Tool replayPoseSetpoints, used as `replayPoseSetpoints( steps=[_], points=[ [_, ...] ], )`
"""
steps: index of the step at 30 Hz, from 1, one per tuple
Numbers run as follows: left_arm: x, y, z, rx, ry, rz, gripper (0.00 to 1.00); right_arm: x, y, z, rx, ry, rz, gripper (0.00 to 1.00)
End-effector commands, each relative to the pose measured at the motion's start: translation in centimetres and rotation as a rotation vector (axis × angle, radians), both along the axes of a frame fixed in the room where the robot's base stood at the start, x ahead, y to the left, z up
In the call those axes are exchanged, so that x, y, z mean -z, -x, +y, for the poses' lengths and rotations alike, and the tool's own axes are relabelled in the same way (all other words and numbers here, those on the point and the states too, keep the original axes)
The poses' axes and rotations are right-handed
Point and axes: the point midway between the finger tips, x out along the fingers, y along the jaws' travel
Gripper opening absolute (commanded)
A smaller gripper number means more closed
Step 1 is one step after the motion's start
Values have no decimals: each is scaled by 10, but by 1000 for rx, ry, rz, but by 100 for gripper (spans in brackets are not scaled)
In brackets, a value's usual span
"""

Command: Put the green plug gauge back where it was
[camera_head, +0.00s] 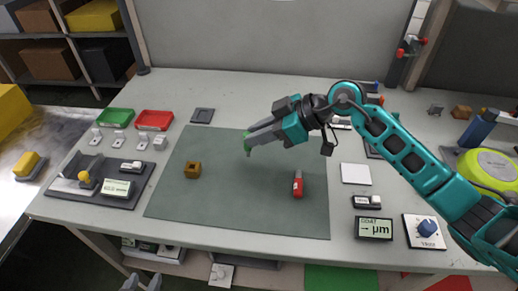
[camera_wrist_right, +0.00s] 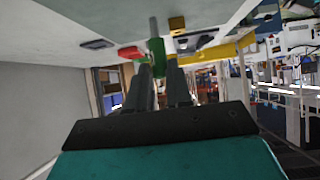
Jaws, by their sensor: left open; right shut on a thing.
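The green plug gauge (camera_head: 247,147) is held in the tips of my right gripper (camera_head: 248,141), above the grey-green mat (camera_head: 240,205). In the right wrist view the gauge's green body (camera_wrist_right: 157,57) sits between the two fingers, with a grey pin end beyond it. A red plug gauge (camera_head: 298,185) lies on the mat to the right. A brown block with a hole (camera_head: 193,170) rests on the mat's left part.
A green tray (camera_head: 115,118) and a red tray (camera_head: 154,121) stand at the back left, with several small grey pieces before them. A dark measuring stand (camera_head: 100,180) is at the left. A white square plate (camera_head: 356,173) and a display (camera_head: 374,228) lie right of the mat.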

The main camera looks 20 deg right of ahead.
Motion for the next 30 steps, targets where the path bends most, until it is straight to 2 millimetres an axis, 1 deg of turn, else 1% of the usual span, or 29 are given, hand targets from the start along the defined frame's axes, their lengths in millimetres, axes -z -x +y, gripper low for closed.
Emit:
replayPoseSetpoints(
  steps=[4,9,11,22,23,30],
  points=[
    [3,0,0,0,0,0,43,12,0,1,1,-2,2,0],
    [9,0,0,1,1,0,43,39,1,1,1,-2,4,0],
    [10,0,0,1,1,0,43,44,0,0,1,-2,2,0],
    [7,0,0,1,1,0,43,46,0,0,0,-2,1,0],
    [7,0,0,1,1,0,43,47,0,0,0,-2,1,21],
    [7,0,0,0,0,0,43,47,0,0,-1,-1,0,44]
  ],
)
